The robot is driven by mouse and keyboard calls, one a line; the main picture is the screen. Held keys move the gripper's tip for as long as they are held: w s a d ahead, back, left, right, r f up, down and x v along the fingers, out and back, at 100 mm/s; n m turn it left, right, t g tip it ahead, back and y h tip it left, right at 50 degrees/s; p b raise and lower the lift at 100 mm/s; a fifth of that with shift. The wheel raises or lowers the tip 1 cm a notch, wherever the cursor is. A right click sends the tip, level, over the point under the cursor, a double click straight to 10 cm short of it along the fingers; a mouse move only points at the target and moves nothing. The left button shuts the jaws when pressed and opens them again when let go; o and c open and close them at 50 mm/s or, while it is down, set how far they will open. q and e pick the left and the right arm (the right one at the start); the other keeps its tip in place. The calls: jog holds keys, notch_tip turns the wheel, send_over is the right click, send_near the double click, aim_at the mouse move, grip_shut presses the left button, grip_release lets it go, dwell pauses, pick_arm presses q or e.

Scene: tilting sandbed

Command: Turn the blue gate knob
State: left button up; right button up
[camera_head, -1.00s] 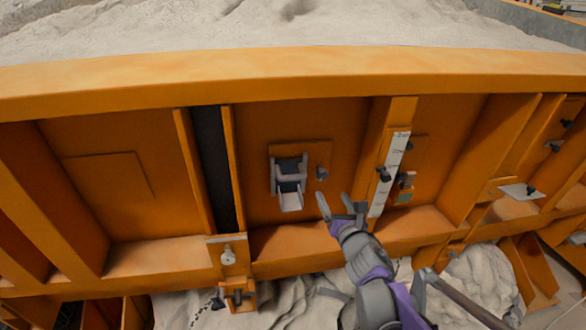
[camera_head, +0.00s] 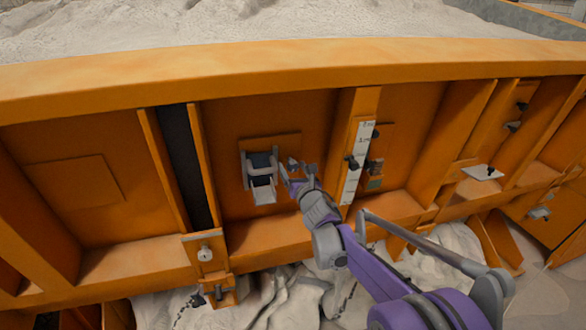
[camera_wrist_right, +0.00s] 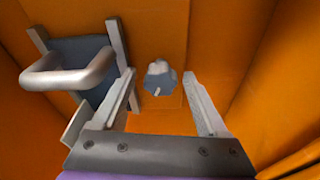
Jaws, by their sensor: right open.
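The gate knob (camera_wrist_right: 160,76) is small and faceted, grey-blue with a pale mark, on the orange panel in the right wrist view. My right gripper (camera_wrist_right: 158,84) is open, with one finger on each side of the knob in that picture. I see no contact, and the depth between fingertips and knob is hard to judge. In the head view my right gripper (camera_head: 297,172) is at the panel, just right of the gate chute, and largely covers the knob. My left gripper is not in view.
The gate chute (camera_head: 262,182) with its grey bar handle (camera_wrist_right: 70,70) is close to my left finger in the wrist view. An orange rib with a white scale (camera_head: 355,160) stands to the right. Sand (camera_head: 250,30) fills the bed above.

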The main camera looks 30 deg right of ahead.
grip_shut()
dwell(0.3)
